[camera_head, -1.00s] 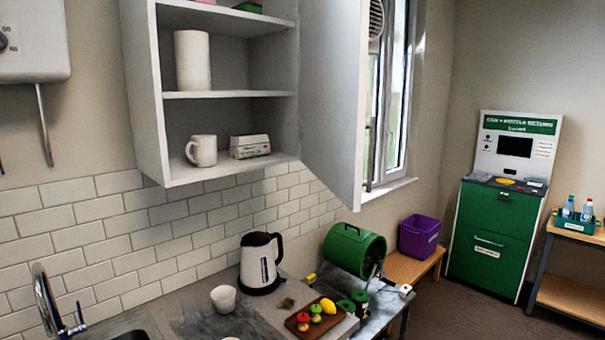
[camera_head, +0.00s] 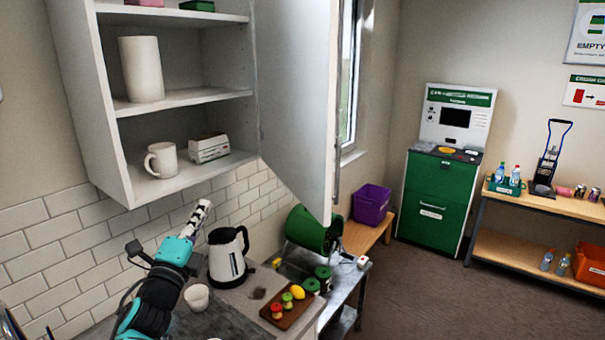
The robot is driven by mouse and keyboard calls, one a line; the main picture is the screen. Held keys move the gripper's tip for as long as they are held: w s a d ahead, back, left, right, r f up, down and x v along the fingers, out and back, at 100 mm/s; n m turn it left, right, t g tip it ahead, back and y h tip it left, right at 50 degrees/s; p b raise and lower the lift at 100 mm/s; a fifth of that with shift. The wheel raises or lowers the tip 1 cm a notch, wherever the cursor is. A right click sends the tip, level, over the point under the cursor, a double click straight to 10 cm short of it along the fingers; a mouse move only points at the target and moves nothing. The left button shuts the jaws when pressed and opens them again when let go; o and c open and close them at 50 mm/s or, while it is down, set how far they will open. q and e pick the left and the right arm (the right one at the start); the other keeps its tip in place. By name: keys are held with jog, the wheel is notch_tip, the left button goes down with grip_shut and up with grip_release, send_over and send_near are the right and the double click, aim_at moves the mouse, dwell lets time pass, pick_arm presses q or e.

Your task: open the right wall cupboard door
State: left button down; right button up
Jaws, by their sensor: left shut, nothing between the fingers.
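The wall cupboard (camera_head: 85,100) is at the upper left, with its inside in plain view. Its right door (camera_head: 295,100) stands swung wide open, hinged at the cupboard's right side and reaching out toward me. The door's lower corner hangs above the green drum. My left gripper (camera_head: 203,209) is raised in front of the tiled wall, below the cupboard and left of the door. Its fingers are shut and empty, and it appears clear of the door. My right gripper is out of view.
The shelves hold a white cylinder (camera_head: 141,69), a mug (camera_head: 161,159) and a small carton (camera_head: 209,147). Below are a kettle (camera_head: 230,256), a cup (camera_head: 197,297), a board (camera_head: 285,314) with fruit, and a green drum (camera_head: 304,228). Open floor (camera_head: 430,300) lies at right.

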pick_arm(q)
jog(key=w+d+r+m+g+h+p, duration=0.25)
jog(key=d+r+m+h+p, duration=0.35)
jog(key=m+h, duration=0.5)
jog(key=m+g+h+p, duration=0.35)
jog(key=m+g, duration=0.85)
jog(key=m, duration=0.4)
send_near(318, 197)
jog(key=shift+t+y, duration=0.25)
jog(key=shift+y, duration=0.2)
jog(key=p+x, duration=0.1)
jog(key=x, duration=0.1)
jog(key=p+x, duration=0.1)
jog(key=x, duration=0.1)
jog(key=r+p+x, duration=0.1)
jog(key=shift+s+d, duration=0.1)
jog(key=shift+d, duration=0.7)
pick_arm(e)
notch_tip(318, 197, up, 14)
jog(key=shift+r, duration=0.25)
